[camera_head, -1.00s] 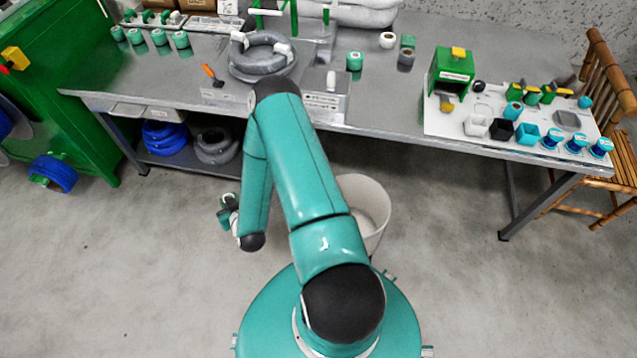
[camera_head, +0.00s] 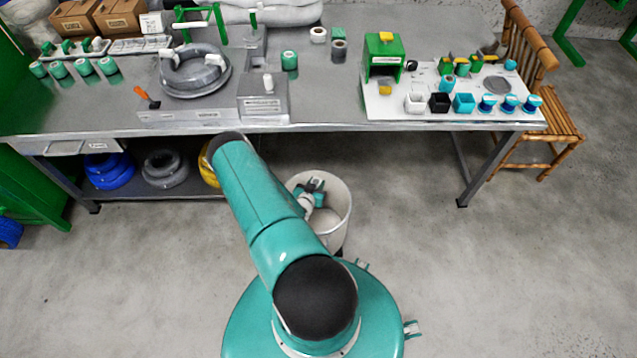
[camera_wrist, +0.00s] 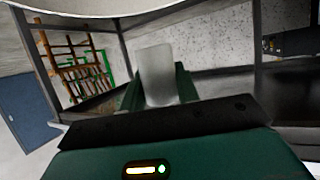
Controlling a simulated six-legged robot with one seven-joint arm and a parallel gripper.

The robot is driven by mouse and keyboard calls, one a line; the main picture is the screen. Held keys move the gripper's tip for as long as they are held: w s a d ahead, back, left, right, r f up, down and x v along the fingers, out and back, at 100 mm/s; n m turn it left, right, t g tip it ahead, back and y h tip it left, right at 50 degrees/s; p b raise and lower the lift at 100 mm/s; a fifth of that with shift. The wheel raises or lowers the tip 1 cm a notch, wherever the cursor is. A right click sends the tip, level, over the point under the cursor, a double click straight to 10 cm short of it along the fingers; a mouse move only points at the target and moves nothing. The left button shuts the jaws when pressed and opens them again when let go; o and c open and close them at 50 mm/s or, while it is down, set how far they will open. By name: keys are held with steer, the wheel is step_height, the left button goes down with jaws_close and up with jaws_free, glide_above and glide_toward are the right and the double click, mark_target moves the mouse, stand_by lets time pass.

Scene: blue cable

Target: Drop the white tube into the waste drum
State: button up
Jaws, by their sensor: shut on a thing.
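The white tube (camera_wrist: 157,75) is upright in the wrist view, between the two green fingers of my gripper (camera_wrist: 158,90), which is shut on it. In the head view my gripper (camera_head: 314,186) shows over the opening of the pale waste drum (camera_head: 341,232), near its far side. The tube cannot be made out clearly there. My arm covers the drum's left part. A pale curved edge at the top of the wrist view may be the drum's rim.
The grey workbench (camera_head: 330,110) stands behind the drum, with a grey cable coil (camera_head: 195,72), a small white cylinder (camera_head: 268,83) and a green box (camera_head: 384,52). A wooden chair (camera_head: 545,110) is at the right. The floor right of the drum is clear.

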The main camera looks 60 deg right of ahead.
steer(key=f, duration=0.4)
steer(key=d+f, duration=0.1)
steer(key=shift+s+f, duration=0.35)
steer(key=shift+f, duration=0.05)
steer(key=o, duration=1)
steer(key=shift+o, duration=0.2)
steer(key=shift+a, duration=0.1)
steer(key=v, duration=1.3)
steer(key=shift+a+r, duration=0.15)
steer(key=shift+a, duration=0.15)
steer(key=shift+w, duration=0.1)
